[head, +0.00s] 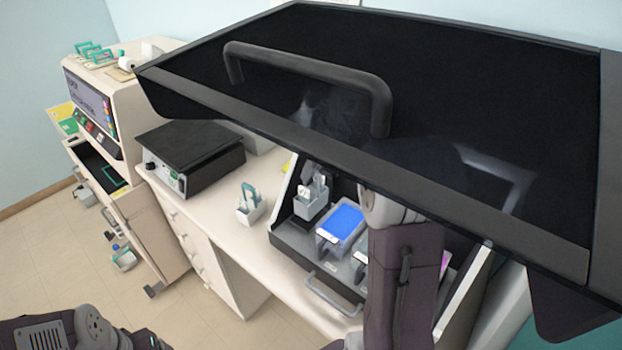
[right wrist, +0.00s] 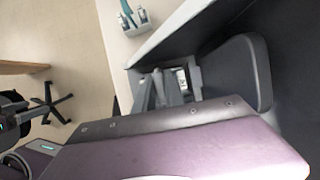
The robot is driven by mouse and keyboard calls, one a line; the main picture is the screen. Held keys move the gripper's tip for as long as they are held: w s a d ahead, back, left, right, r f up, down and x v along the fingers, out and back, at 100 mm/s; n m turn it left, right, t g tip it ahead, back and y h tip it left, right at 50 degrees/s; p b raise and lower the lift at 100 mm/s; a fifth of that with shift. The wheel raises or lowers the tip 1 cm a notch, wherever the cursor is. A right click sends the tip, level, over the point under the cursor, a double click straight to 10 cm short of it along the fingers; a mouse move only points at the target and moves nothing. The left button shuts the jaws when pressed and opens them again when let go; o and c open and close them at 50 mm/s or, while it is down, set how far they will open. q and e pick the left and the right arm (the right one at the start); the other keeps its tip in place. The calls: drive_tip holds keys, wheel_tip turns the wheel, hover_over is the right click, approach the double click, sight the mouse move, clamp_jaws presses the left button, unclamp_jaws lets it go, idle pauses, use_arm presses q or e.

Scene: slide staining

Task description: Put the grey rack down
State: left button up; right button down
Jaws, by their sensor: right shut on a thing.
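In the right wrist view my right gripper (right wrist: 163,92) is shut on a grey rack (right wrist: 190,80), with a pale label-like patch beside it. The jaws and rack are small and dark there, and the rack's lower part is hidden, so I cannot tell whether it touches what is below. In the head view my right arm reaches in under the dark glass sash (head: 470,120), and the arm and sash hide the gripper. Grey holders (head: 312,200) with pale labels stand inside the hood. My left arm shows only at the bottom left; its gripper is out of view.
A dish with a blue surface (head: 341,223) sits on the hood's dark floor. A white holder with a green rack (head: 249,207) stands on the bench left of the hood. A black-topped instrument (head: 190,155) stands further left. The sash hangs low over my arm.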

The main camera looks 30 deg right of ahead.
wheel_tip(320, 180, down, 3)
drive_tip(key=shift+s+a+f+b, duration=0.1)
drive_tip(key=shift+s+a+b, duration=0.05)
drive_tip(key=shift+b, duration=0.2)
drive_tip(key=shift+f, duration=0.25)
drive_tip(key=c, duration=1.4)
unclamp_jaws()
drive_tip(key=v, duration=0.2)
drive_tip(key=p+v, duration=0.1)
drive_tip(key=v, duration=0.2)
drive_tip(key=shift+w, duration=0.25)
drive_tip(key=s+d+b, duration=0.2)
drive_tip(key=s+d, duration=0.2)
drive_tip(key=s, duration=0.7)
drive_tip(key=shift+s+d, duration=0.2)
drive_tip(key=shift+d, duration=0.1)
